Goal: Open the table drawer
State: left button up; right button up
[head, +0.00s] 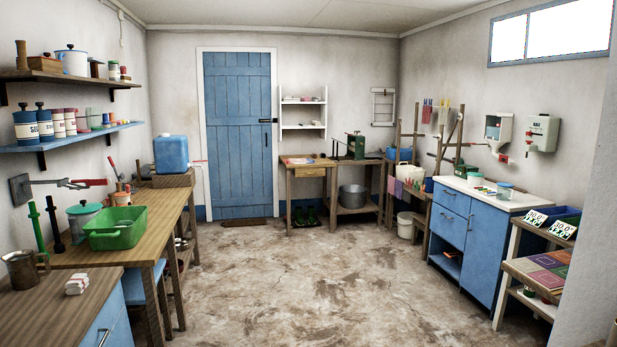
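A small wooden table (289,185) stands against the back wall, right of the blue door. Its drawer (310,172) has a light wood front just under the tabletop and looks shut. Any handle on it is too small to make out. The table is far across the room from my camera. Neither of my grippers is in view.
Bare stone floor (260,275) lies open between me and the table. A long wooden bench (160,205) with a green basin (115,228) lines the left. A blue cabinet (484,245) stands at right. A bench with a metal pot (352,196) adjoins the table.

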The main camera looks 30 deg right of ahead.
aim_at(309, 171)
jog(key=i+l+z, duration=0.3)
jog(key=i, duration=0.25)
jog(key=i+l+z, duration=0.3)
jog(key=i, duration=0.3)
jog(key=i+z, duration=0.3)
jog(key=i, duration=4.55)
jog(key=i+z, duration=0.1)
jog(key=i, duration=0.6)
jog(key=i+j, duration=0.15)
jog(key=i, duration=0.6)
jog(key=i+j+z, duration=0.15)
jog(key=i+z, duration=0.35)
jog(key=i+j+z, duration=0.95)
jog(key=l, duration=0.1)
